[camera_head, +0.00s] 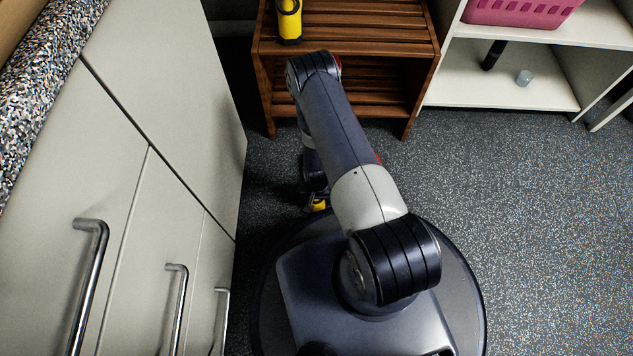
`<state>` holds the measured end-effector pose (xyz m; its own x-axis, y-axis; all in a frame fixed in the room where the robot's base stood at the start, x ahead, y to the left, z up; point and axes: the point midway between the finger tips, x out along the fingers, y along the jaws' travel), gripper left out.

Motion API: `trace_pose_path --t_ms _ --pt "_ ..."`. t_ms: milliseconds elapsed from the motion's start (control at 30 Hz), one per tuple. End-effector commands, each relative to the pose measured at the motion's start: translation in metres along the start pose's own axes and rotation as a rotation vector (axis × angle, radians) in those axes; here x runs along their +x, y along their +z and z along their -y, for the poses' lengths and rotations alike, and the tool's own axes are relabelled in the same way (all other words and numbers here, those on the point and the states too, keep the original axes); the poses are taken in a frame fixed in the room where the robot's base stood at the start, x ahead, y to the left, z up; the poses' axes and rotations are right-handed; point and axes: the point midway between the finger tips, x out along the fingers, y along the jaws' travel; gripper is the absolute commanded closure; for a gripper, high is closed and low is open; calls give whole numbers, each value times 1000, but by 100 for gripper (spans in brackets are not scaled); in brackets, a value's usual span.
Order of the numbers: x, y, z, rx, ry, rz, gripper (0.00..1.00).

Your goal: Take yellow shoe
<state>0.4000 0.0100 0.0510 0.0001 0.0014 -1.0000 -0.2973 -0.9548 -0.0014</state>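A yellow object (318,205) shows low beside my arm, close to the floor and just in front of my base. Only a small part of it is visible, and I cannot tell whether it is a shoe. My gripper (316,196) is at the lower end of the arm, right by this yellow patch. It is mostly hidden behind the arm links, so its fingers and any hold are unclear. A yellow and black item (289,22) stands on top of the wooden rack, cut off by the top edge; its kind is unclear.
The slatted wooden rack (400,48) stands ahead. Grey cabinets with metal handles (92,270) line the left side closely. A white shelf (470,85) at the right holds a pink basket (520,12), a black cylinder (494,55) and a small pale cup (524,78). The right floor is clear.

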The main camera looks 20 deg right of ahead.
Motion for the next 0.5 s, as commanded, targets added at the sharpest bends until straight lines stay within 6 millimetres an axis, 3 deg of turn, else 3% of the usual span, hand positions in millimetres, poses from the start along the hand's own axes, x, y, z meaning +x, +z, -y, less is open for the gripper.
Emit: trace_pose_path --t_ms 167,500 --pt "-1 0 0 0 0 0 14" --pt "-1 0 0 0 0 0 42"
